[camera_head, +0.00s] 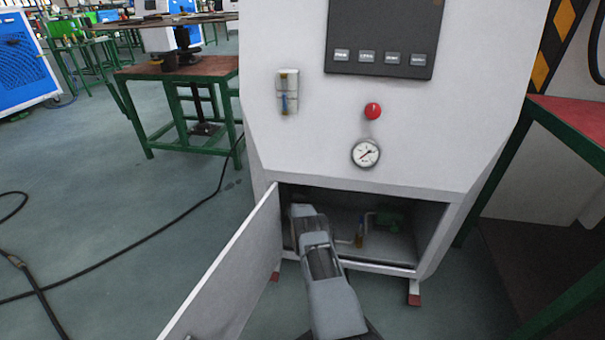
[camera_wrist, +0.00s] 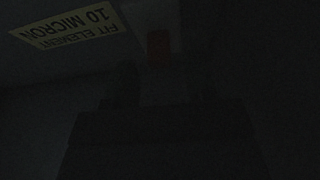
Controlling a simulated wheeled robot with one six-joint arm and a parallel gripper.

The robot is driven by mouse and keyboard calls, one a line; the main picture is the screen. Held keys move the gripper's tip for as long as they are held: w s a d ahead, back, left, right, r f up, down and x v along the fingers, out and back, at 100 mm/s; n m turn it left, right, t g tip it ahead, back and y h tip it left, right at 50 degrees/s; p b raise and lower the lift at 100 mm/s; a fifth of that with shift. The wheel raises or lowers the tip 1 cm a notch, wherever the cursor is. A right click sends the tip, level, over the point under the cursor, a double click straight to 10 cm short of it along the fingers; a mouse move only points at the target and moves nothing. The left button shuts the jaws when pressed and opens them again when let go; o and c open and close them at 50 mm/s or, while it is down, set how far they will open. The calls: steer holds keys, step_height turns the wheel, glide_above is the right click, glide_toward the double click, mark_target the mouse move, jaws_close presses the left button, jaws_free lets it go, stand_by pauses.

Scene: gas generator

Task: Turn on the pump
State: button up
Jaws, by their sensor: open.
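The white generator cabinet (camera_head: 285,140) stands in the middle of the head view. Its lower compartment is open, and green parts (camera_head: 390,220) with pipes and a small brass-coloured part (camera_head: 359,238) show inside. I cannot tell for sure which part is the pump. My arm reaches into the left side of the compartment, and its end is hidden there in the head view. In the very dark wrist view my gripper (camera_wrist: 165,85) is open and empty. A small dim red part (camera_wrist: 158,47) lies just beyond, roughly between the fingers. I cannot tell whether they touch it.
The compartment door (camera_head: 232,275) is swung open to the left beside my arm. Above are a red button (camera_head: 373,111), a gauge (camera_head: 366,153) and a dark panel (camera_head: 383,35). A yellow label (camera_wrist: 70,28) reads "10 MICRON". A cable (camera_head: 150,240) crosses the floor.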

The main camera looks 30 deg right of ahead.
steer(key=shift+b+x, duration=0.5)
steer(key=shift+x, duration=0.5)
steer(key=shift+c, duration=0.5)
